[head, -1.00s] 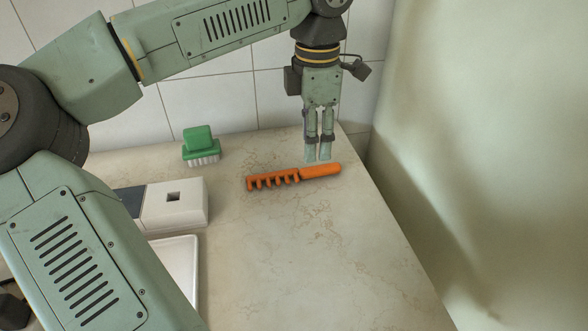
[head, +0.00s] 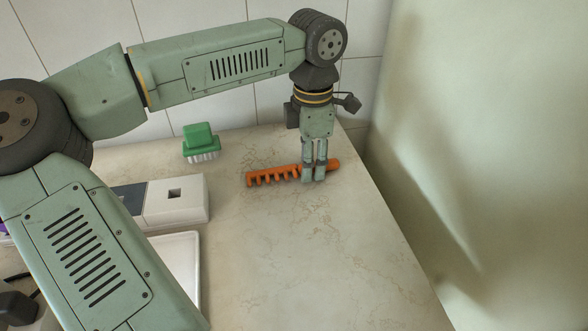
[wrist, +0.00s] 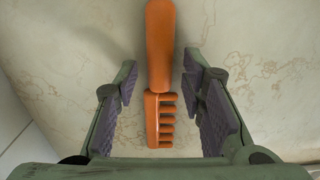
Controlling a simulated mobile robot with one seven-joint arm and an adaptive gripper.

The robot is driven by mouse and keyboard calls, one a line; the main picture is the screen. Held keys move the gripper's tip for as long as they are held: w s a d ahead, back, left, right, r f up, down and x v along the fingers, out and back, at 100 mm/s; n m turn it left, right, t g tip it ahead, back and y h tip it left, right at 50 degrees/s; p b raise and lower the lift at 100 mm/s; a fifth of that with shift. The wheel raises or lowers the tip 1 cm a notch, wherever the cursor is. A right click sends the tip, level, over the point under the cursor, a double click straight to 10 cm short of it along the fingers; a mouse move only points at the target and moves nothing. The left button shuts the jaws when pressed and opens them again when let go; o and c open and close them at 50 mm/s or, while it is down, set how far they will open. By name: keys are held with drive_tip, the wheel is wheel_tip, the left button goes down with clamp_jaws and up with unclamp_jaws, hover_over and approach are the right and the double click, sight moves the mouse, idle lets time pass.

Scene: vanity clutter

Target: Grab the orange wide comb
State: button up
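The orange wide comb (head: 272,175) lies flat on the countertop, its teeth toward the left and its handle toward the right in the head view. In the wrist view the comb (wrist: 160,50) runs between my two fingers, near where the handle meets the toothed part. My gripper (head: 314,176) is lowered over the comb and hides part of its handle in the head view. In the wrist view my gripper (wrist: 160,92) is open, with a gap between the comb and each finger pad.
A green brush (head: 201,143) stands at the back of the counter. A white box with a dark panel (head: 176,200) and a white tray (head: 182,262) are at the left. The tiled wall is behind and a plain wall is at the right. The counter (head: 300,250) in front is clear.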

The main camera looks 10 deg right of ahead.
drive_tip(key=c, duration=0.7)
drive_tip(key=shift+r, duration=0.15)
